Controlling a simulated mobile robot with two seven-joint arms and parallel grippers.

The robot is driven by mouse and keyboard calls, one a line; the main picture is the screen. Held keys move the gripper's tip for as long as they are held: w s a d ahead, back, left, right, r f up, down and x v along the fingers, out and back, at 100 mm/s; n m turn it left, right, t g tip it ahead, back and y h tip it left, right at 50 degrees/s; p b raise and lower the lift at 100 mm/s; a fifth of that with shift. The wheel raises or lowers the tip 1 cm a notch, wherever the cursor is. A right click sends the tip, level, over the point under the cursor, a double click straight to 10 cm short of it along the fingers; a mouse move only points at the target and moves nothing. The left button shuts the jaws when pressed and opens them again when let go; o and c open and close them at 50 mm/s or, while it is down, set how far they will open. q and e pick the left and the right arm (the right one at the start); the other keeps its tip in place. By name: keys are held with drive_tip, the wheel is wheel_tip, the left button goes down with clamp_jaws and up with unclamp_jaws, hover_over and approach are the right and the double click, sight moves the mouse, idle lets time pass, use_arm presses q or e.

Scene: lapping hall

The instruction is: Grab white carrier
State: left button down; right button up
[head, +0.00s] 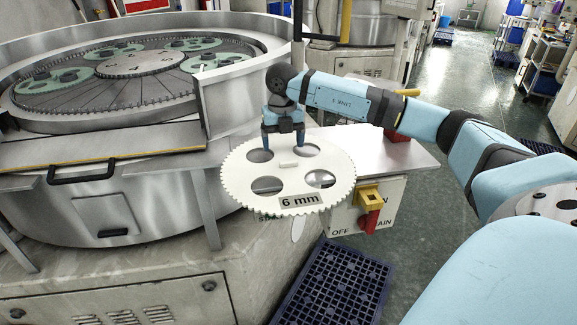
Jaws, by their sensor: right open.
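The white carrier (288,198) is a flat toothed disc with several round holes, a small raised bar in its middle and a "6 mm" label at its front. It lies roughly level at the steel side shelf, its front edge reaching out past the shelf. My right gripper (284,148) points down over the back half of the carrier, with its two fingers apart and nothing seen between them. The fingertips are close to the disc, behind the raised bar; I cannot tell whether they touch it. My left gripper is out of view.
The lapping machine (100,205) with green carriers on its round plate fills the left. The steel shelf (400,165) has bare room at right. A control box with a red and yellow switch (369,208) sits below. A dark blue grid mat (335,285) lies on the floor.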

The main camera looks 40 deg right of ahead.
drive_tip(key=shift+f, duration=0.5)
drive_tip(key=shift+f, duration=0.15)
drive_tip(key=shift+c, duration=0.2)
drive_tip(key=c, duration=1.4)
